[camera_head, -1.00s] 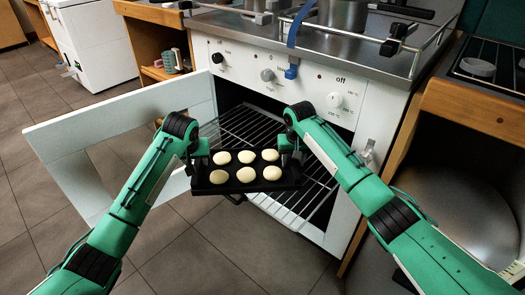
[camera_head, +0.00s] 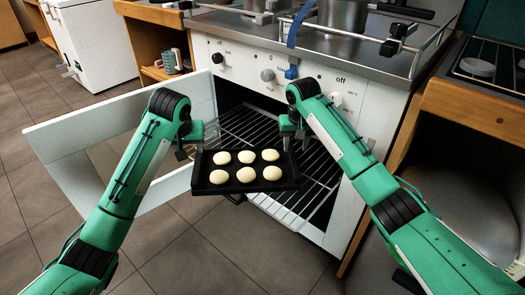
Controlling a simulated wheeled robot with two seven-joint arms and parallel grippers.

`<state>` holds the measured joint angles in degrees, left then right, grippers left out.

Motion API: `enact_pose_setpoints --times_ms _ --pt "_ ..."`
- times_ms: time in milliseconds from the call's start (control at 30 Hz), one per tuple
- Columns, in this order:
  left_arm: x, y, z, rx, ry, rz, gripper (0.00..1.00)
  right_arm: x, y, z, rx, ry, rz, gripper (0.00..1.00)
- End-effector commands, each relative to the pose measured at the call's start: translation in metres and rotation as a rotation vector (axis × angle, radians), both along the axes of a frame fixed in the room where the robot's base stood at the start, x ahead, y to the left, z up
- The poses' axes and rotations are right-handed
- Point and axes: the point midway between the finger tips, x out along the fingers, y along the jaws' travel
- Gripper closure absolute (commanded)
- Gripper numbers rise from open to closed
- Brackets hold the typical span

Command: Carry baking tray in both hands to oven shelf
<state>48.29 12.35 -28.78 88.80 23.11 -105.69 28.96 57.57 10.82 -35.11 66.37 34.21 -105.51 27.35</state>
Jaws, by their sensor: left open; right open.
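The black baking tray (camera_head: 245,187) carries several pale round buns in two rows. It lies roughly level at the oven's mouth, over the front of the wire oven shelf (camera_head: 313,188), and sticks out towards me. How much of it the shelf bears is hidden under it. My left gripper (camera_head: 196,143) is open just above the tray's back left corner. My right gripper (camera_head: 293,137) is open above its back right corner. Both appear clear of the tray, though their fingertips are small and partly hidden.
The white oven door (camera_head: 125,125) stands swung open on the left. The stove top (camera_head: 345,40) with pots and a rail is above. A wooden counter (camera_head: 475,105) is close on the right. The tiled floor (camera_head: 190,255) in front is clear.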

Motion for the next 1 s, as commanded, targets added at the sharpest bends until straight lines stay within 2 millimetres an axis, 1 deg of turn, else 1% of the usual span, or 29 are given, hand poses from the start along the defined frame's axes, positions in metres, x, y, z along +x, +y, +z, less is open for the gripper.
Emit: enact_pose_setpoints --times_ms 33,100,200,300,467,1000 --pt "0.000 0.000 0.000 0.000 0.000 0.000 0.57 -0.001 0.000 0.011 0.001 -0.003 0.000 0.57" --pt "0.000 0.000 0.000 0.000 0.000 0.000 0.57 -0.002 0.000 0.023 0.002 -0.003 0.001 0.57" --pt "0.000 0.000 0.000 0.000 0.000 0.000 0.57 -0.004 0.000 0.034 0.001 -0.001 0.001 0.57" --pt "0.000 0.000 0.000 0.000 0.000 0.000 0.57 -0.005 0.000 0.041 0.001 0.000 0.001 0.57" --pt "0.000 0.000 0.000 0.000 0.000 0.000 0.57 -0.005 0.000 0.044 0.001 0.000 0.001 0.57" --pt "0.000 0.000 0.000 0.000 0.000 0.000 0.57 -0.005 0.000 0.043 0.001 0.001 0.001 0.57"
